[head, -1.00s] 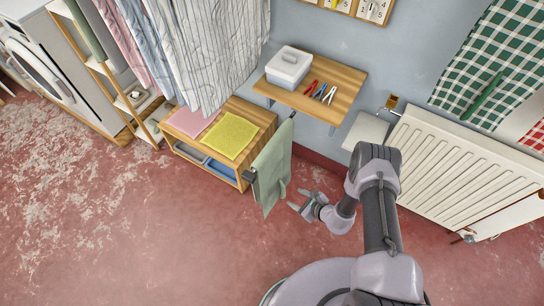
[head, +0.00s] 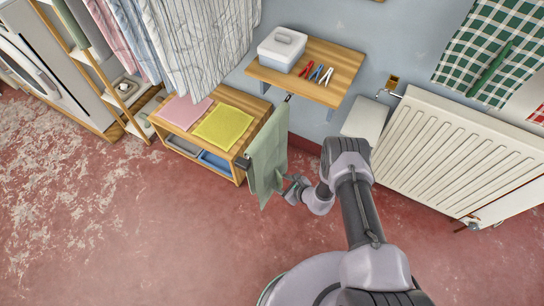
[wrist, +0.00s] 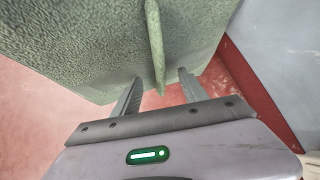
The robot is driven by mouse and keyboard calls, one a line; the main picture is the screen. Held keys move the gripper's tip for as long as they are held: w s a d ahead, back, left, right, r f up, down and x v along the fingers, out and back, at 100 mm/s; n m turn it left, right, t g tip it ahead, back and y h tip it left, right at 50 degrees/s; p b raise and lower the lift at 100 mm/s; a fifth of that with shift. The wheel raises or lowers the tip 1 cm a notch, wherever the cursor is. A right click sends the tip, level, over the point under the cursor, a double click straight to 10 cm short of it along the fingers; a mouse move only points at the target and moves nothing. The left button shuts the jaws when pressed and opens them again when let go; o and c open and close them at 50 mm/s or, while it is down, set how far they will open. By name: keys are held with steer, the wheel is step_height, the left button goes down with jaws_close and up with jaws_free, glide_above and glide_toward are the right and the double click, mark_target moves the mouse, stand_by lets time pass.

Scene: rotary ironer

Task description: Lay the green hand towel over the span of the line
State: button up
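The green hand towel (head: 267,155) hangs folded over a dark bar (head: 243,163) at the right end of the wooden bench. It fills the top of the wrist view (wrist: 80,40), where a narrow ridge of its cloth hangs down between my fingers. My gripper (head: 283,187) is at the towel's lower right side. In the wrist view my gripper (wrist: 160,88) has its two fingers apart, one on each side of the ridge. I cannot tell whether either finger touches the cloth. I cannot make out a separate line.
The wooden bench (head: 240,159) carries a pink cloth (head: 184,111) and a yellow cloth (head: 223,127). Above is a wooden shelf (head: 335,72) with a white box (head: 281,49) and several pegs (head: 317,72). A white radiator (head: 450,145) stands right. The red floor in front is clear.

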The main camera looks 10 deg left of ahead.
jaws_close()
step_height(320, 180, up, 45)
steer(key=p, duration=3.3)
steer(key=shift+f, duration=0.15)
